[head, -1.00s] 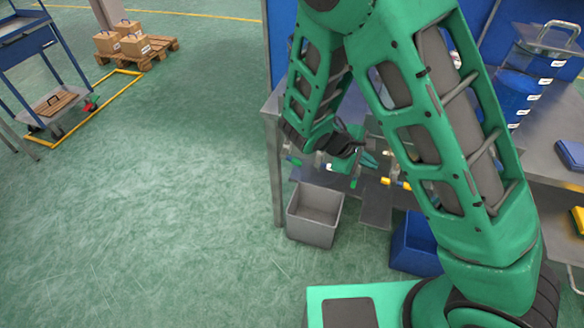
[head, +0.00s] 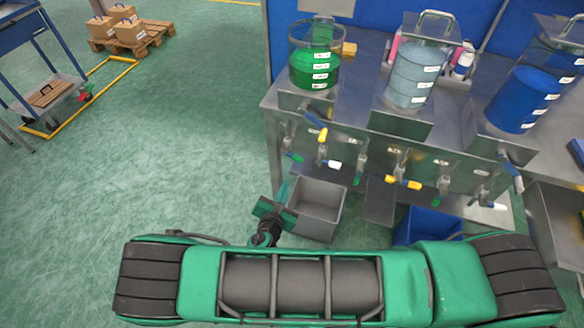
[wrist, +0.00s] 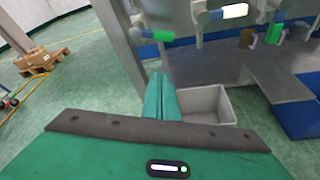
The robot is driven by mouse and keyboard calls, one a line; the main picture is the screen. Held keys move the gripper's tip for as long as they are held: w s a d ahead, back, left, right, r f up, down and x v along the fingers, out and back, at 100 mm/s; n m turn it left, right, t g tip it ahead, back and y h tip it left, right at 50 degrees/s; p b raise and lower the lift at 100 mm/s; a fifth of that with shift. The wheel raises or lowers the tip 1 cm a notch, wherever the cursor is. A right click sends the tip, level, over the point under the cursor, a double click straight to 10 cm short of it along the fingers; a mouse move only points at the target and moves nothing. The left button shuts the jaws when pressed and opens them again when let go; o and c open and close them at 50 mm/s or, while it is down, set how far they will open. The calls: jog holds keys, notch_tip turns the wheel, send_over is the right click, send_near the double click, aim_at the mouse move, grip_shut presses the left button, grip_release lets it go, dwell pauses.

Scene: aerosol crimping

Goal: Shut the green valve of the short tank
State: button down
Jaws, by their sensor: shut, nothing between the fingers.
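The leftmost tank (head: 315,70), a clear cylinder with green liquid, looks the shortest of the three in the head view. Below it are pipes with small lever handles. A green handle (head: 294,156) is at the far left, and it appears to be the green handle (wrist: 163,35) at upper left of centre in the wrist view. Another green handle (head: 357,182) is further right; it also shows in the wrist view (wrist: 273,33). My gripper (head: 280,197) is shut and empty, in front of and below the handles. Its fingers (wrist: 161,98) are together, apart from any handle.
A white handle (head: 334,164) and a yellow handle (head: 322,134) sit close to the green ones. A grey bin (head: 325,197) stands just right of my gripper, a blue bin (head: 428,225) further right. The table leg (wrist: 122,48) is left of the handles. Open floor lies left.

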jog(key=w+d, duration=0.3)
jog(key=w, duration=0.5)
jog(key=shift+w+r, duration=0.25)
jog(key=shift+w, duration=0.05)
